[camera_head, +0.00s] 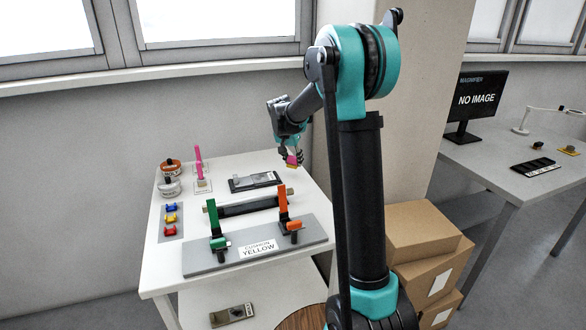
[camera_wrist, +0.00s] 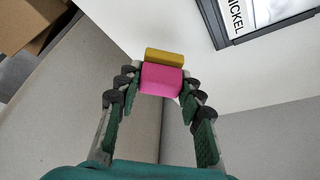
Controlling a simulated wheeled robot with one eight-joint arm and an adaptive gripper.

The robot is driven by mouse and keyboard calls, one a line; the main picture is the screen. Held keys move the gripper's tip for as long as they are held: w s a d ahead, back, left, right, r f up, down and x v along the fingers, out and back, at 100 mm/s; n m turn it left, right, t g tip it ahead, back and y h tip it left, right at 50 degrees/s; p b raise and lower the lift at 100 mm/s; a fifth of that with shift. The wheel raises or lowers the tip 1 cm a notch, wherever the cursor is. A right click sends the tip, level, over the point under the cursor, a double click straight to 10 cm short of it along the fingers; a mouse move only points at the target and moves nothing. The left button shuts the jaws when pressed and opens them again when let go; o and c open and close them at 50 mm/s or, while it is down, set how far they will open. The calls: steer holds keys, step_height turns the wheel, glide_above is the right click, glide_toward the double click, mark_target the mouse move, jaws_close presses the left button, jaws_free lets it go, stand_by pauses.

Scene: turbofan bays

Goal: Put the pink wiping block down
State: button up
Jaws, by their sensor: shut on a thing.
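The pink wiping block (camera_wrist: 161,79) is between the fingertips of my gripper (camera_wrist: 160,85) in the wrist view, with a yellow layer (camera_wrist: 164,56) on its far side. My gripper is shut on it. In the head view the block (camera_head: 292,160) hangs from my gripper (camera_head: 293,153), near the right back edge of the white table (camera_head: 165,275). It appears above the table, apart from it. In the wrist view the table's edge runs below the block, with a white surface to the right.
A black-framed tray (camera_head: 254,182) labelled NICKEL in the wrist view lies left of the block. A grey fixture plate (camera_head: 205,262) with green and orange clamps is at the front. Jars (camera_head: 170,187) and colored pieces (camera_head: 171,218) stand at left. Cardboard boxes (camera_head: 425,235) stand right of the table.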

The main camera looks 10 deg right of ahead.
mark_target(292, 162)
steer(key=shift+f, duration=1.85)
steer(key=shift+f, duration=0.1)
steer(key=o, duration=1.1)
steer(key=v, duration=1.2)
steer(key=shift+d, duration=0.1)
